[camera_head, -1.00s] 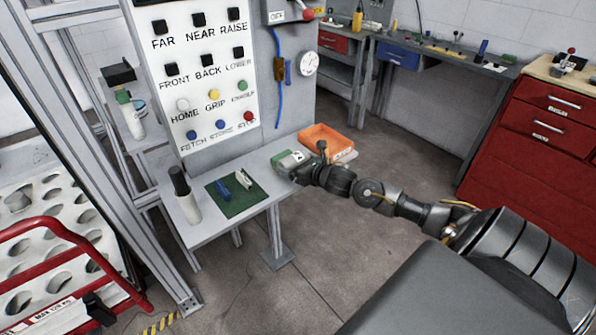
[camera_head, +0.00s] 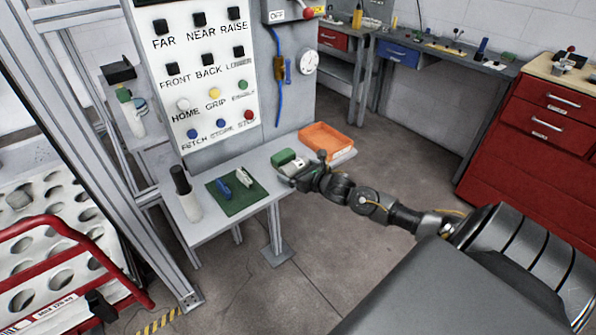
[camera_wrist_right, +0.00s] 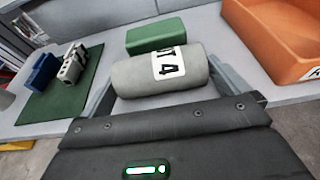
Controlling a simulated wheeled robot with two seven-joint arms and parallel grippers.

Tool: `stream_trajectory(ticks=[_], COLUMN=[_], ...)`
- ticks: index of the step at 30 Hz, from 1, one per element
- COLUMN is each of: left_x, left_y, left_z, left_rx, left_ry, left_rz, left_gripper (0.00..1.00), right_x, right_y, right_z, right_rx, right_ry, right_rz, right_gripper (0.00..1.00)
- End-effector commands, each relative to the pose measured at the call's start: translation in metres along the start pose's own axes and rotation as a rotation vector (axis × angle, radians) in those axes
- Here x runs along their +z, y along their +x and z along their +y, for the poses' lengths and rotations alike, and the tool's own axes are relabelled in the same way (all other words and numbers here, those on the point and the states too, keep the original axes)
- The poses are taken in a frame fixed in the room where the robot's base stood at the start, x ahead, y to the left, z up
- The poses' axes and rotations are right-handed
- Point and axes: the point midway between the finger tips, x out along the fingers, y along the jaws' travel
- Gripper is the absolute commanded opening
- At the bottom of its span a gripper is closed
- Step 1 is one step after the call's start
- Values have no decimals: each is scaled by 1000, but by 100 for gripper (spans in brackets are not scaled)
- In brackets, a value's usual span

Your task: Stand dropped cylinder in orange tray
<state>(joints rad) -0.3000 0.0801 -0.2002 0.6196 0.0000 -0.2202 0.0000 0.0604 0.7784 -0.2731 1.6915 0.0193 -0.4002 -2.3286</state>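A grey-white cylinder with a white label reading "OT 4" (camera_wrist_right: 140,75) lies on its side on the grey bench. It also shows, small, in the head view (camera_head: 291,167). My right gripper (camera_wrist_right: 165,92) is open at its near side, with one finger toward each end of the cylinder; contact cannot be told. In the head view my right gripper (camera_head: 297,178) is at the bench's front edge. The orange tray (camera_wrist_right: 272,40) stands right of the cylinder; it also shows in the head view (camera_head: 340,147), and the part of it in sight is empty. My left gripper is not in view.
A green block (camera_wrist_right: 155,35) sits just behind the cylinder. A green mat (camera_head: 232,205) with a blue and a grey piece lies to the left. A black-topped white cylinder (camera_head: 188,200) stands farther left. A button panel (camera_head: 205,90) rises behind the bench.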

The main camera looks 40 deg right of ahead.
Motion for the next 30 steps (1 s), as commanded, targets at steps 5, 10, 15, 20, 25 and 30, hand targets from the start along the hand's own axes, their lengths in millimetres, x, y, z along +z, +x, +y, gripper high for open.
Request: stream_trajectory(ticks=[5, 10, 15, 20, 25, 30], left_x=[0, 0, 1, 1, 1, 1], left_y=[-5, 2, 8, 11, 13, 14], left_z=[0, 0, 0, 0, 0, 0], left_rx=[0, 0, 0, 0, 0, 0], left_ry=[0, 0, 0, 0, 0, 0], left_rz=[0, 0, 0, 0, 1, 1], left_gripper=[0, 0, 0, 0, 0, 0], right_x=[5, 0, -1, 1, 2, 2], right_y=[-2, -30, -67, -95, -113, -120], right_z=[0, 0, 0, 0, 0, 0], right_rx=[0, 2, 3, 2, 0, 1], right_ry=[0, -4, -4, -1, 0, 1], right_rz=[0, 2, 5, 3, 2, 1], right_gripper=[100, 100, 100, 100, 100, 100])
